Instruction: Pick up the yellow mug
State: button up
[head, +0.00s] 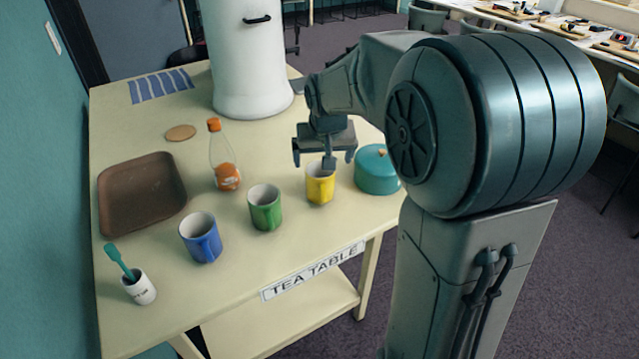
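The yellow mug (320,187) stands upright on the cream tea table (300,237), right of the green mug (265,210) and left of the teal pot. My gripper (326,163) points down directly above the yellow mug. A finger overlaps the mug's rim and opening in this view; I cannot tell whether it touches the mug or reaches inside.
A blue mug (201,238), a white cup with a teal brush (140,288), a brown tray (142,196) and an orange-capped bottle (224,165) stand leftward. A teal lidded pot (377,172) is close on the right. A white urn (250,65) stands behind.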

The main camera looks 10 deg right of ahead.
aim_at(320, 175)
jog(key=shift+p+x, duration=0.65)
jog(key=shift+x, duration=4)
jog(key=shift+w, duration=0.1)
jog(key=shift+r, duration=0.1)
jog(key=c, duration=1.2)
